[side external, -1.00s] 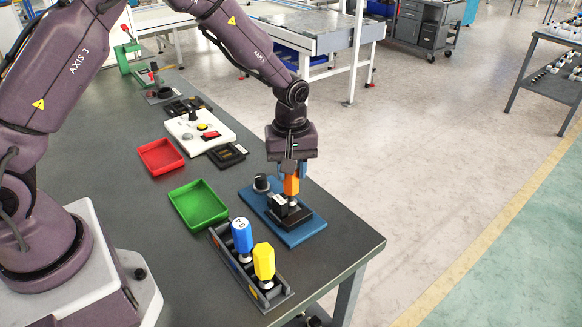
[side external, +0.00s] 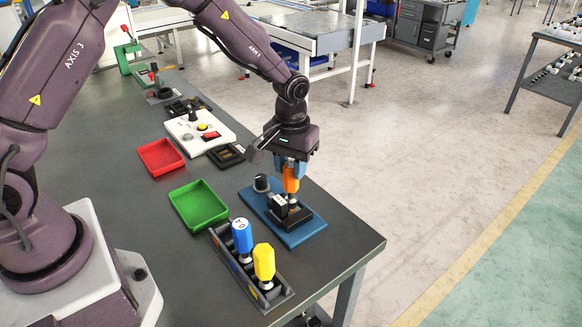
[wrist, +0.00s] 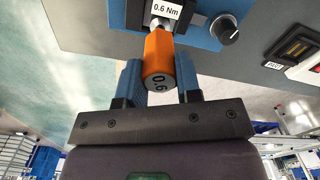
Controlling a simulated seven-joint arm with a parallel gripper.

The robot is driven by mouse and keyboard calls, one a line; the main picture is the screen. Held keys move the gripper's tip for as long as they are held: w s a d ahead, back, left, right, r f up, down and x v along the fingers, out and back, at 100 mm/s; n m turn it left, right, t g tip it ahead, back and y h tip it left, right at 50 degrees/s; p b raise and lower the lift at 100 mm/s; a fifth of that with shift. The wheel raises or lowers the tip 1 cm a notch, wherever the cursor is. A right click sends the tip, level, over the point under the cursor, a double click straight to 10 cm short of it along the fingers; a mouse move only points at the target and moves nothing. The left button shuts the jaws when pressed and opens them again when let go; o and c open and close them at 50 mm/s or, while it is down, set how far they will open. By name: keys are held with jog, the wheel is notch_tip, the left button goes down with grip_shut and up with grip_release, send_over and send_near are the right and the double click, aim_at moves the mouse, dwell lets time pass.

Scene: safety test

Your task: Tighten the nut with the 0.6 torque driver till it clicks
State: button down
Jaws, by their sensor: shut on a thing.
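My gripper (side external: 290,171) is shut on the orange torque driver (side external: 291,181), which stands about upright over the blue fixture plate (side external: 301,236). In the wrist view the driver (wrist: 158,62) is marked 0.6 and sits between the blue fingers (wrist: 160,85). Its tip points at the dark block on the plate, beside a label reading 0.6 Nm (wrist: 165,9). The nut is hidden; I cannot tell whether the tip is on it. A black knob (side external: 261,183) stands on the plate's left corner.
A rack (side external: 222,247) holds a blue driver (side external: 241,236) and a yellow driver (side external: 264,261) near the front edge. A green tray (side external: 198,205), a red tray (side external: 161,157) and a white control box (side external: 200,133) lie to the left. The table's right corner is clear.

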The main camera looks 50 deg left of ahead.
jog(key=shift+r, duration=2.1)
